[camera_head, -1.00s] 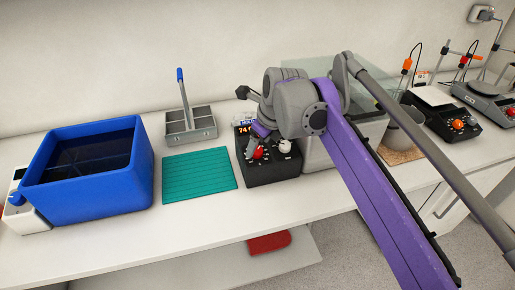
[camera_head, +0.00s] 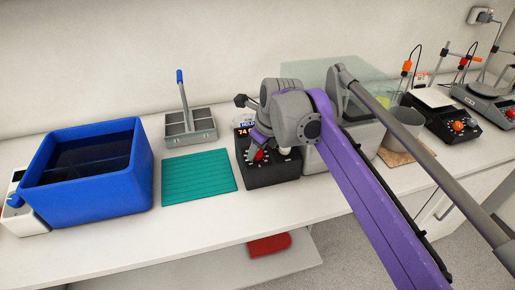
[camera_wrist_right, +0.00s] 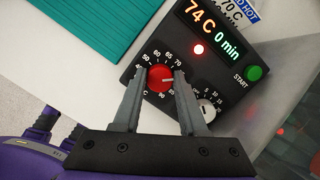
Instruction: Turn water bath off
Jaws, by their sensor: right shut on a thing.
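The water bath's black control box (camera_head: 270,172) stands at mid-bench in front of its tank. In the right wrist view its display (camera_wrist_right: 212,28) reads 74 C and 0 min, and a red lamp (camera_wrist_right: 198,49) is lit. The red temperature knob (camera_wrist_right: 160,79) points to the right on its scale of numbers. My right gripper (camera_wrist_right: 159,74) is shut on this red knob, one finger on each side. The white timer knob (camera_wrist_right: 208,108) is beside the right finger, and the green START button (camera_wrist_right: 254,73) is farther right. My left gripper is out of view.
A teal ridged mat (camera_head: 198,179) lies left of the control box. A blue tub (camera_head: 95,192) of dark liquid stands farther left, and a grey caddy (camera_head: 190,136) with an upright handle stands behind the mat. A grey beaker (camera_head: 402,127) and hotplates are at right.

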